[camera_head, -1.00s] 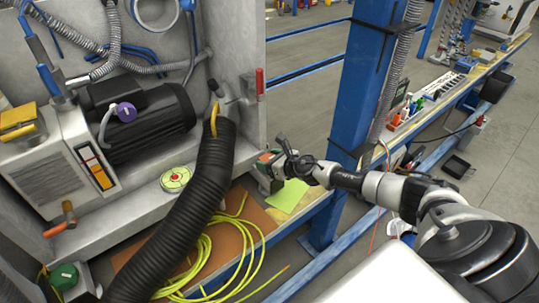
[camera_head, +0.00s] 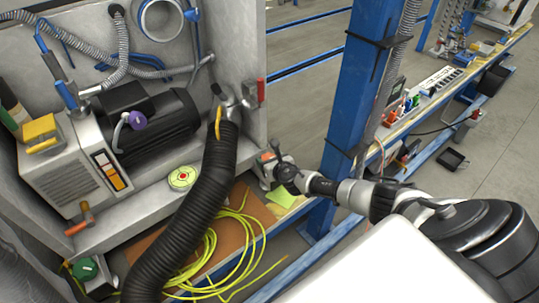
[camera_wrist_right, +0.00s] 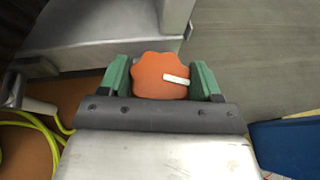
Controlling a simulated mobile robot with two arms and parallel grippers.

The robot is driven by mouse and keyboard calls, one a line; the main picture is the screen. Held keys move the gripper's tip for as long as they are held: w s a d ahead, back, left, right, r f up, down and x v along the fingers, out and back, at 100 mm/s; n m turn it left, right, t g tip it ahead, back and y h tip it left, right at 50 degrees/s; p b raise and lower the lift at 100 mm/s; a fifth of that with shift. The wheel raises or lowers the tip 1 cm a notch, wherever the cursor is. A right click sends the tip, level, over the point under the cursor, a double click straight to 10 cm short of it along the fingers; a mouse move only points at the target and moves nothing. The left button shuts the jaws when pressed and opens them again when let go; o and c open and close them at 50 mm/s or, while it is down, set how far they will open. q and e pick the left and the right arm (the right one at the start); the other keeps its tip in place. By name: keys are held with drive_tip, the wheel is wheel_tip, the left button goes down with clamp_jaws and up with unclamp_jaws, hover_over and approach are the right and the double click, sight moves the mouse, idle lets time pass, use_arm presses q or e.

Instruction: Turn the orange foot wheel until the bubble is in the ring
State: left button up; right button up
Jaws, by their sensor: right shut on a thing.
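The orange foot wheel (camera_wrist_right: 160,75) has a lobed edge and a pale bar mark pointing right. It sits between the two green fingers of my right gripper (camera_wrist_right: 161,80) in the right wrist view, with a finger against each side. In the head view my right gripper (camera_head: 268,168) is at the front right corner of the machine's base, and the wheel is mostly hidden there. The round level (camera_head: 182,177) lies on the base ledge, with a green rim, pale face and reddish centre. Its bubble is too small to make out. My left gripper is out of view.
A thick black corrugated hose (camera_head: 190,220) runs down in front of the base. Yellow cable (camera_head: 232,245) is coiled on the brown board below. A green foot wheel (camera_head: 86,269) is at the lower left. A blue post (camera_head: 352,90) stands behind my right arm.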

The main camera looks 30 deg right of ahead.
drive_tip(key=shift+m+h+p, duration=0.75)
drive_tip(key=shift+m+h, duration=0.05)
drive_tip(key=shift+h, duration=0.1)
drive_tip(key=o, duration=0.9)
